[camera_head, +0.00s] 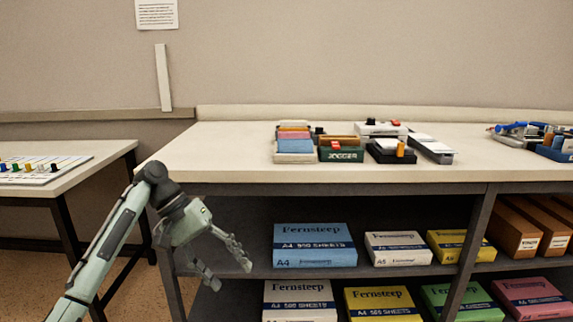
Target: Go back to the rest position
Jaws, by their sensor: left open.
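My left gripper (229,267) is in front of the left end of the shelved table (230,150), below the tabletop edge. Its fingers are spread apart and point down and to the right, with nothing between them. Its arm comes in from the lower left. The blue paper pack (314,246) on the upper shelf is to the right of the fingers and apart from them. My right gripper is not in view.
On the tabletop are a green box (341,154), colored pads (295,146) and a black tray (391,154). More paper packs, such as a white one (299,301), fill the shelves. A side table (92,170) with a pegged board (38,170) stands left.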

